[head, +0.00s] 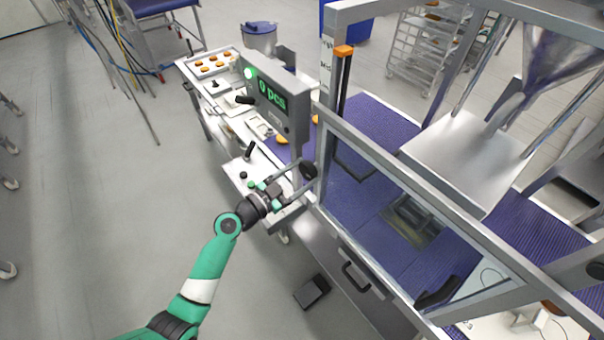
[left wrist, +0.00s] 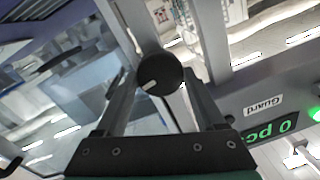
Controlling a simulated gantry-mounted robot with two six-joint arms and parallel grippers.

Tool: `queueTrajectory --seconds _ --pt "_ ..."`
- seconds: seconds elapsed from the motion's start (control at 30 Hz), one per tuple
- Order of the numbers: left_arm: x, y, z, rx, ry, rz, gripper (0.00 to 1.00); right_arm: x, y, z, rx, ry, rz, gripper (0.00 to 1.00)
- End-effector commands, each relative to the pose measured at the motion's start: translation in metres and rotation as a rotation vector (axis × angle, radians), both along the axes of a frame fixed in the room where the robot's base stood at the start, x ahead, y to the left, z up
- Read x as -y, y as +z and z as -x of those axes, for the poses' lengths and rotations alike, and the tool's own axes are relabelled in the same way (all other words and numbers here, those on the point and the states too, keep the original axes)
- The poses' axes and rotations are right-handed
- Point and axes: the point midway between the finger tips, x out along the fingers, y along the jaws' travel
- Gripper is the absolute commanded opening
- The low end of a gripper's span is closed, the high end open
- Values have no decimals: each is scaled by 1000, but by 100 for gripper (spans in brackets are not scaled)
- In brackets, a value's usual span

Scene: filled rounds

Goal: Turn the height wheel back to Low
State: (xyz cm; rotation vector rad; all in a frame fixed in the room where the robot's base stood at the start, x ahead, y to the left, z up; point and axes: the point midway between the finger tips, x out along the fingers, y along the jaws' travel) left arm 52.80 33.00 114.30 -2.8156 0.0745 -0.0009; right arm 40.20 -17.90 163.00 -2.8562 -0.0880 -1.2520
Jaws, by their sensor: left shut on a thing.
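The height wheel (head: 310,171) is a small round black knob on the machine's frame, below the display and left of the clear guard. It also shows in the left wrist view (left wrist: 160,72), with a short white mark pointing to the lower left of the picture. My left gripper (head: 298,172) reaches it from the left and is shut on it, one finger on each side. An orange pointer (head: 344,51) sits near the top of an upright with small lettering that I cannot read for sure. My right gripper is in neither view.
The display (head: 272,95) reads 0 pcs beside a lit green lamp, just above my left gripper. The clear guard (head: 390,215) with its metal frame stands close on the right over a blue belt (head: 372,117). Open grey floor (head: 110,210) lies to the left.

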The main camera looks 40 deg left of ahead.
Motion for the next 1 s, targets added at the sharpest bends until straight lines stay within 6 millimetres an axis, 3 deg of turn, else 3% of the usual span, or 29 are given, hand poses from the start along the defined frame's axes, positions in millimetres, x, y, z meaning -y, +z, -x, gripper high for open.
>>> queueTrajectory --seconds 1.0 --pt "-4 3 0 -111 0 913 16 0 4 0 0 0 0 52"
